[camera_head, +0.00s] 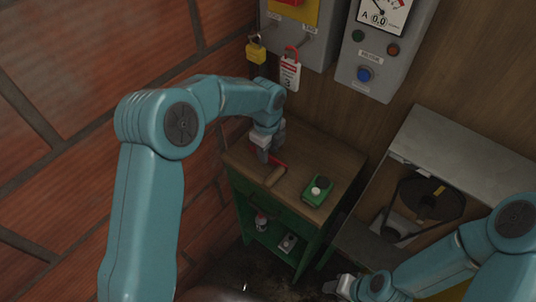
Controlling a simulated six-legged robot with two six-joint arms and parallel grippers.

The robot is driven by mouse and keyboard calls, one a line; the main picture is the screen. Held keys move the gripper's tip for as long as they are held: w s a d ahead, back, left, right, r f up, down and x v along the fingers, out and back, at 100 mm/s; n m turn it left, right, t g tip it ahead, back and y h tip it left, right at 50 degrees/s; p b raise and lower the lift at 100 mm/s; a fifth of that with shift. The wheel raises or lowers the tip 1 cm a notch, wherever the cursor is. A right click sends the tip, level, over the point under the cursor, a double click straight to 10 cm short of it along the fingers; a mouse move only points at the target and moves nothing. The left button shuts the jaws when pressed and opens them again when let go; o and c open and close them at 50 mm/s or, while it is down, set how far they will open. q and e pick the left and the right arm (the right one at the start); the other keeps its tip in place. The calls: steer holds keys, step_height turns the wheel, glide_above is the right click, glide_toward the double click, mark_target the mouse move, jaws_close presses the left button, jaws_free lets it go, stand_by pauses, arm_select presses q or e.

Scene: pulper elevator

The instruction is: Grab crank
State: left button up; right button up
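The crank, with a red metal part (278,161) and a wooden handle (275,176), lies on the wooden top of a green cabinet (318,214). My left gripper (263,158) points down over the cabinet top, at the upper-left end of the crank's red part. It hides some of that end. I cannot tell whether its fingers touch the crank or how far apart they are. My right gripper (330,287) is low in the picture, away from the cabinet top; its finger state is unclear.
A green device (318,190) lies right of the crank. Grey control boxes (378,62) hang on the wall above, with a yellow padlock (256,53) and a tag (290,74). A brick wall (60,110) is at left. A grey machine housing (440,165) stands at right.

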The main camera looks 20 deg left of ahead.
arm_select(q)
steer(key=shift+s+f, duration=0.2)
steer(key=shift+f, duration=0.6)
steer(key=shift+w+f, duration=0.1)
steer(key=shift+f, duration=0.05)
steer(key=shift+w, duration=0.1)
steer(key=c, duration=0.7)
jaws_close()
